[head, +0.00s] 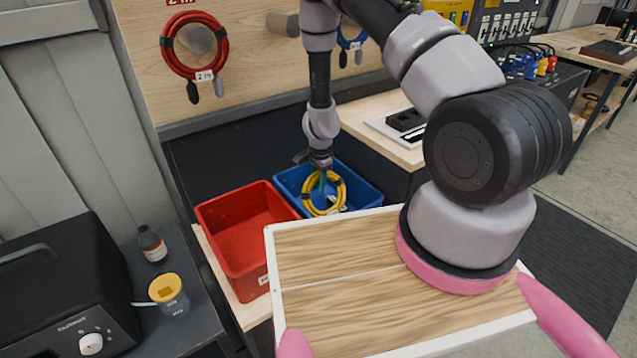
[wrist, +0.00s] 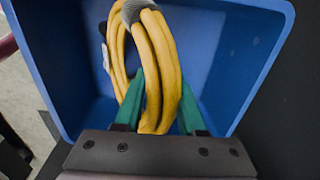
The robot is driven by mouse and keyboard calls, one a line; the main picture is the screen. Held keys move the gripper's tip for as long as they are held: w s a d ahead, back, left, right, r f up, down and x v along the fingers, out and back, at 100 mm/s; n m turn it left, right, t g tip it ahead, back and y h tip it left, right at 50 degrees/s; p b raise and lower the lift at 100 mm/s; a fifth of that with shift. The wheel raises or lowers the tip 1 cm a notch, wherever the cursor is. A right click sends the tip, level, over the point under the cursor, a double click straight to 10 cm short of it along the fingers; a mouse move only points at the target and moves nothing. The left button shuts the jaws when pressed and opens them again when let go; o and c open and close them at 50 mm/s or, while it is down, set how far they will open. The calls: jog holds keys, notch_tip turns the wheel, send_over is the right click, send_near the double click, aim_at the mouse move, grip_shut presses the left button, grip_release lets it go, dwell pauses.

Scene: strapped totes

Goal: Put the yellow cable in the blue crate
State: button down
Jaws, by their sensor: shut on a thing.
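I cannot tell whether the coil touches the crate floor. A grey wrap shows at the top of the coil.
A red crate (head: 234,232) stands directly left of the blue one. A red cable (head: 166,42) hangs on the wooden board (head: 250,50) behind. A yellow-lidded jar (head: 169,293) and a dark bottle (head: 152,245) stand at the left. My arm crosses the right side.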

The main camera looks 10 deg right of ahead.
jog(key=shift+f, duration=0.65)
jog(key=shift+c, duration=2.1)
grip_release()
jog(key=r, duration=1)
jog(key=shift+s+d+r, duration=0.1)
jog(key=shift+s+r, duration=0.2)
jog(key=shift+r, duration=0.05)
